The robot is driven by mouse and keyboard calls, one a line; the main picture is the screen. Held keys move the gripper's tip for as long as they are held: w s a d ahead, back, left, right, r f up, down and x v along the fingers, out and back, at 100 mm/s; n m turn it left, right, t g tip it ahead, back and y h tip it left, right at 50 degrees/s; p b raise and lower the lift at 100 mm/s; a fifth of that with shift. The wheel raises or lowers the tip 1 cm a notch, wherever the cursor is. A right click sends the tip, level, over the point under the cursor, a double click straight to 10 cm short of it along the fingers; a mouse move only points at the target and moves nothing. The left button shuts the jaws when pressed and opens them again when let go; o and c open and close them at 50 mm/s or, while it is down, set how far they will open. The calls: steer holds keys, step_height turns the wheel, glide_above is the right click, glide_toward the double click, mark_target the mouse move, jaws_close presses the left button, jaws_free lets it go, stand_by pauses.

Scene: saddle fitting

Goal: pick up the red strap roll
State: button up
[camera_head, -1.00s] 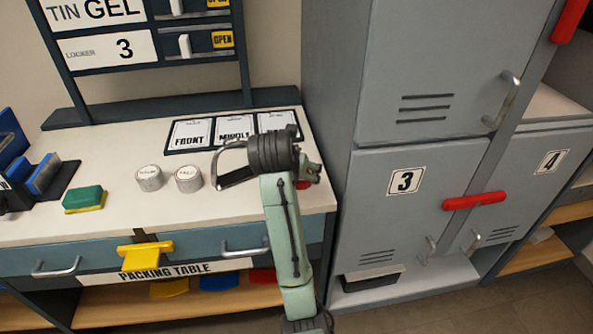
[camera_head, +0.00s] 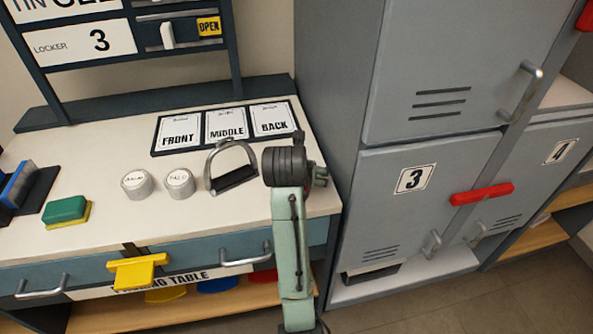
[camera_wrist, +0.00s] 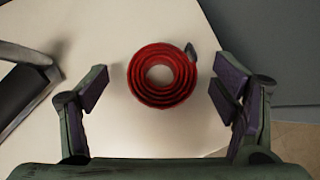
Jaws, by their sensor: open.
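The red strap roll (camera_wrist: 163,76) lies on the white table top in the wrist view, a coiled ring with a dark end at its upper right. My gripper (camera_wrist: 160,95) is open, with one finger to the left of the roll and one to the right, both apart from it. In the head view my gripper (camera_head: 318,175) is at the right end of the table, mostly behind my own wrist. The roll is hidden there.
A metal stirrup (camera_head: 232,168) stands close left of my arm; part of it shows in the wrist view (camera_wrist: 22,85). Two white tins (camera_head: 180,183) and a green-yellow sponge (camera_head: 67,211) are further left. Grey lockers (camera_head: 410,180) rise just right of the table.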

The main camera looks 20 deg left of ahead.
steer(key=shift+w+f, duration=0.15)
steer(key=shift+f, duration=0.05)
steer(key=shift+c, duration=0.2)
steer(key=c, duration=1.2)
steer(key=shift+c, duration=0.5)
steer(key=shift+r, duration=0.15)
